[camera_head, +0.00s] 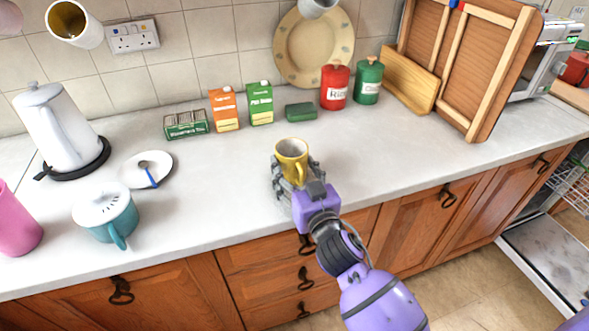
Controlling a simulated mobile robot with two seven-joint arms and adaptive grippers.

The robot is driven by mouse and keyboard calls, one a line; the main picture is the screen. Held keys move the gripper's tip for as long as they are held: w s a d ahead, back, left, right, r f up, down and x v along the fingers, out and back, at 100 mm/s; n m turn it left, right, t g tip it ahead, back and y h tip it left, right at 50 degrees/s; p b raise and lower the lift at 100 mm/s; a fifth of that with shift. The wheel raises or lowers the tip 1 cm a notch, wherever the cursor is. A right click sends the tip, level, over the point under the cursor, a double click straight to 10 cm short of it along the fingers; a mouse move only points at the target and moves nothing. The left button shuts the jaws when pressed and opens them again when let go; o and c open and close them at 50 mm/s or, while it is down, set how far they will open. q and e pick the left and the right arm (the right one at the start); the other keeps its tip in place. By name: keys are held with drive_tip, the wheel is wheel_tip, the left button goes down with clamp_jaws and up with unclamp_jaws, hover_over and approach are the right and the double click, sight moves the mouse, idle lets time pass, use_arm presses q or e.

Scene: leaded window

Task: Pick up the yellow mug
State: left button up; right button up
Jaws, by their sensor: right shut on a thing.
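The yellow mug (293,149) is upright near the middle of the white worktop, close to its front edge. Its handle points toward me. My right gripper (292,170) reaches in from the lower right on a purple arm. Its grey fingers are around the mug, one on each side, and it is shut on the mug. The gripper hides the mug's lower part, so I cannot tell whether its base touches the worktop. My left gripper is not in view.
A teal juicer-like cup (110,214), a saucer (146,168) with a spoon and a white kettle (58,125) stand left. Boxes, including an orange carton (224,110), and a red canister (334,86) stand behind. The worktop (400,145) right of the mug is clear.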

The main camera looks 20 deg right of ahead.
drive_tip(key=shift+r, duration=0.8)
drive_tip(key=s+d+r+p, duration=0.1)
drive_tip(key=s+d+r, duration=0.6)
drive_tip(key=d+r, duration=0.4)
drive_tip(key=shift+d, duration=0.45)
drive_tip(key=shift+s, duration=0.15)
